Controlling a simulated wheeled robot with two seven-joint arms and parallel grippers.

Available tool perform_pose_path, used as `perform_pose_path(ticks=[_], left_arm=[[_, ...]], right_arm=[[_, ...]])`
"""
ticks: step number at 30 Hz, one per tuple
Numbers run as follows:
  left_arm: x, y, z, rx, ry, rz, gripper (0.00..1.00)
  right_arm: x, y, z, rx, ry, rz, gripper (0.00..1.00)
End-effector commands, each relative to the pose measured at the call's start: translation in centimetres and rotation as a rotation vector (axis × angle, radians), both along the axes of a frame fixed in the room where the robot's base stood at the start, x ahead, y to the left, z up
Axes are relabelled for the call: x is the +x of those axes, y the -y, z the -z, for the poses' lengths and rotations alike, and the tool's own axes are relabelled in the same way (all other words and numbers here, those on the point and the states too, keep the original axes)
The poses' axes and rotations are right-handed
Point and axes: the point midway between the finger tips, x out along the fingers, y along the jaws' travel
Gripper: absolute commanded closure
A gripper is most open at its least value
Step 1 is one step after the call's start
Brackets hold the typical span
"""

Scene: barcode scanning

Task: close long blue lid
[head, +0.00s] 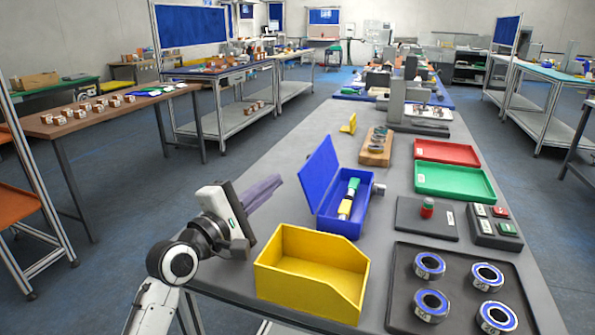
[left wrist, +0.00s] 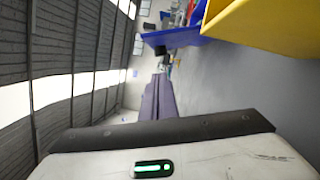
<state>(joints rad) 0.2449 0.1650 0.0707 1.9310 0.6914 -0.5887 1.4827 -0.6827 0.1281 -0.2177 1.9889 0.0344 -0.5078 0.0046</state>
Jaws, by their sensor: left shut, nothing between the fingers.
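The long blue box (head: 326,222) stands on the grey table in the head view. Its blue lid (head: 321,172) is open, tilted up on the box's left side. A yellow, white and green item lies inside the box. My left gripper (head: 275,184) is shut and empty, left of the lid and apart from it, with its purple-grey fingers pointing toward the lid's lower left. In the left wrist view the shut fingers (left wrist: 158,82) point up the picture, and a blue part of the box or lid (left wrist: 172,38) shows beyond them. My right gripper is not in view.
A yellow bin (head: 310,283) stands just in front of the blue box, near my left arm. Right of the box are a dark pad with a red-and-green button (head: 427,208) and green (head: 455,182) and red (head: 447,152) trays. A dark tray holds several blue-rimmed rings.

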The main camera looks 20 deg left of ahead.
Motion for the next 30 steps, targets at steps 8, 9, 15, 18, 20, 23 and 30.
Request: perform_pose_path(ticks=[8,9,15,18,20,23,30], left_arm=[[4.5,1.3,-0.6,0.000,0.001,0.001,1.00],[5.3,1.5,-0.7,0.000,0.002,0.002,1.00],[8.0,2.3,-0.8,0.000,0.000,0.001,1.00],[8.7,2.4,-0.9,0.000,0.001,0.001,1.00],[8.9,2.5,-0.9,0.000,0.000,0.001,1.00],[9.1,2.6,-0.9,0.001,0.000,0.000,1.00],[9.1,2.5,-0.9,0.001,0.000,0.000,1.00]], right_arm=[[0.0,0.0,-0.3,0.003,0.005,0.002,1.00],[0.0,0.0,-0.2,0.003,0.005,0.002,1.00],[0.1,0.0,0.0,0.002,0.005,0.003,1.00],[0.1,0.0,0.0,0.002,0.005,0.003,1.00],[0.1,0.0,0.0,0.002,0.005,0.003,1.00],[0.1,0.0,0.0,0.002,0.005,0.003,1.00],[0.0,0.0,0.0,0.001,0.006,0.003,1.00]])
